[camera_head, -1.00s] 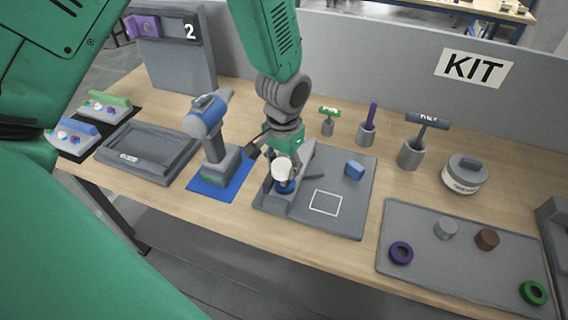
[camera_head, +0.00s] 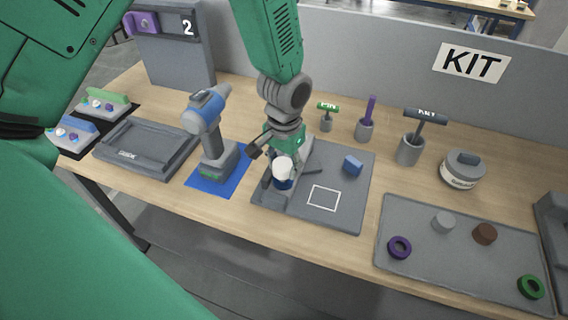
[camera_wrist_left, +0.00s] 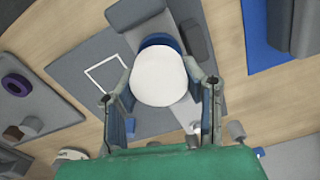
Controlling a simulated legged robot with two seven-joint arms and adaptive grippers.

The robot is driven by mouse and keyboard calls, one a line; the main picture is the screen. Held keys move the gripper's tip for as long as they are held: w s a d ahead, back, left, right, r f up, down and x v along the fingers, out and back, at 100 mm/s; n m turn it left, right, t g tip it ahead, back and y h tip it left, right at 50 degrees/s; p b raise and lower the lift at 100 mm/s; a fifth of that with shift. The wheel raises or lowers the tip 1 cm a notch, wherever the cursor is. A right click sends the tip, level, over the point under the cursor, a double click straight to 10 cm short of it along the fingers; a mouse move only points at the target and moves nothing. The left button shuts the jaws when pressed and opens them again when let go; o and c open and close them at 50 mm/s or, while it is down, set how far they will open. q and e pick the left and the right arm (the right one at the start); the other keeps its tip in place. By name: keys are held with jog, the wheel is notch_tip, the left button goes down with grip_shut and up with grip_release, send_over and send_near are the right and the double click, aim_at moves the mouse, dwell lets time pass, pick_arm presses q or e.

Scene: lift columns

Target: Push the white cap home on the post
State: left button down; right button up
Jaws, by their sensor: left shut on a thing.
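The white cap (camera_head: 283,166) is upright above a dark blue part (camera_head: 281,183), which looks like the post, on the grey board (camera_head: 330,215). My left gripper (camera_head: 283,160) comes down over it and is shut on the white cap. In the left wrist view the cap (camera_wrist_left: 160,77) is a round white disc between the two fingers (camera_wrist_left: 165,108), and the blue part (camera_wrist_left: 160,41) shows past its far edge. Whether the cap touches the post or how deep it sits cannot be told. My right gripper is not in view.
A blue block (camera_head: 352,165) and a white square outline share the board. A blue-and-grey drill (camera_head: 212,135) stands close left on a blue mat. Tool holders (camera_head: 410,150) stand behind right. A grey tray (camera_head: 440,270) with rings and plugs lies at right.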

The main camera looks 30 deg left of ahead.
pick_arm(q)
jog(key=shift+d+f, duration=0.1)
jog(key=shift+f, duration=0.35)
jog(key=shift+f, duration=0.2)
dwell(0.4)
jog(key=shift+s+f, duration=0.1)
dwell(1.4)
jog(key=shift+c, duration=2.2)
grip_release()
jog(key=shift+p, duration=0.35)
jog(key=shift+r+p, duration=0.75)
jog(key=shift+r, duration=0.15)
jog(key=shift+r, duration=0.2)
